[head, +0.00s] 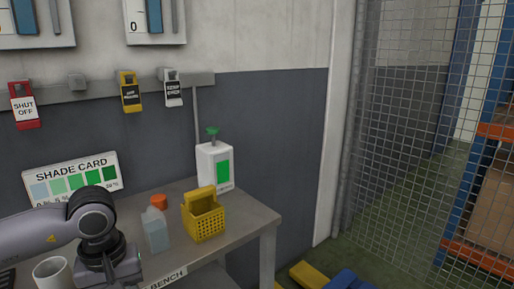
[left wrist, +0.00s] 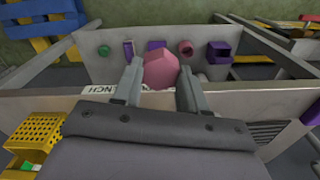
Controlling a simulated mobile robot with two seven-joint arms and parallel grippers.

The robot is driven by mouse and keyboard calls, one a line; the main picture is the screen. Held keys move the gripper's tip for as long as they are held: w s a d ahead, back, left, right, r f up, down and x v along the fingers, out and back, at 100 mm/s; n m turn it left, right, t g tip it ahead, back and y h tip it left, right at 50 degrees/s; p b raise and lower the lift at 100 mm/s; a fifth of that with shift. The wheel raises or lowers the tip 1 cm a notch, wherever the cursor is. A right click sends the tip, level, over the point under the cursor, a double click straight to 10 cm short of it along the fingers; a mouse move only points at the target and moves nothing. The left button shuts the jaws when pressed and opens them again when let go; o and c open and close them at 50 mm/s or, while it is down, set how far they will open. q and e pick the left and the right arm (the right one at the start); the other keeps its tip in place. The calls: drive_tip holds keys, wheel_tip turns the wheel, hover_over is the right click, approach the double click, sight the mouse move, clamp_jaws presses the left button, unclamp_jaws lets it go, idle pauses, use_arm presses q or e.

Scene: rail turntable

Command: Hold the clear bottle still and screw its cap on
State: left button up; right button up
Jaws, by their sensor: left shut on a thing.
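The clear bottle (head: 155,232), pale blue and upright, stands on the bench (head: 248,222) in the head view. An orange cap (head: 159,201) shows just behind its top; I cannot tell if they touch. My left arm comes in from the left, and its fingertips are out of the head view. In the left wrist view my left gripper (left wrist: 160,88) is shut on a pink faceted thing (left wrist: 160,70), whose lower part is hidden. The bottle does not show there. My right gripper is in neither view.
A yellow basket (head: 203,222) stands right of the bottle, with a white dispenser (head: 214,165) behind. A white cup (head: 52,272) is at lower left, below the shade card (head: 72,178). A panel with colored fittings (left wrist: 105,70) shows in the wrist view. A mesh fence (head: 420,130) is at right.

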use_arm(q)
drive_tip(key=d+m, duration=0.1)
drive_tip(key=m, duration=0.1)
drive_tip(key=s+d+m, duration=0.1)
drive_tip(key=f+m, duration=0.1)
drive_tip(key=m, duration=0.1)
drive_tip(key=shift+s+d+f+m, duration=0.1)
drive_tip(key=shift+s+d+m, duration=0.05)
drive_tip(key=shift+d+m, duration=0.2)
